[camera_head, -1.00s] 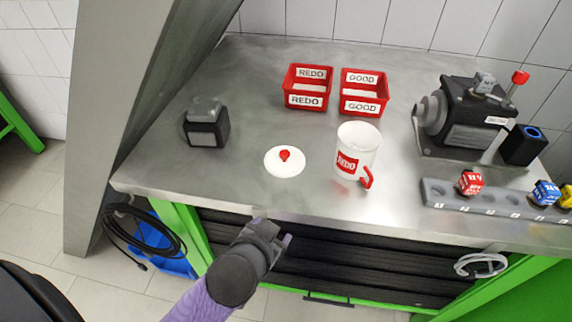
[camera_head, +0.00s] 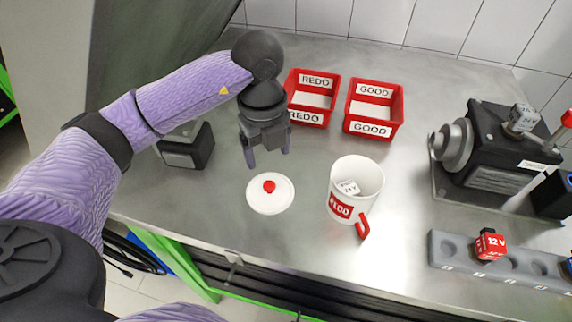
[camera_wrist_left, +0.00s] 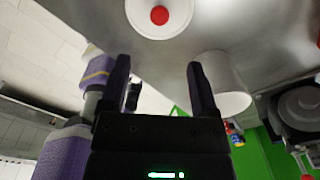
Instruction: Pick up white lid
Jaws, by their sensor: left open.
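The white lid (camera_head: 284,204) is a round disc with a red knob (camera_head: 269,186) on top. It lies flat on the metal table, left of the white mug (camera_head: 357,178). My left gripper (camera_head: 268,158) is open and empty, with its fingers pointing down. In the head view it appears just behind the lid, above the table and apart from the lid. The left wrist view shows the lid (camera_wrist_left: 176,24) at the top, beyond the spread fingertips (camera_wrist_left: 158,68). My right gripper is not in view.
The mug, with a red REDO label, holds a white cube (camera_head: 348,187). Red REDO (camera_head: 319,80) and GOOD (camera_head: 374,109) trays stand behind. A dark block (camera_head: 190,149) is left of the lid. A pump (camera_head: 490,150) and a grey holder strip (camera_head: 455,251) are right.

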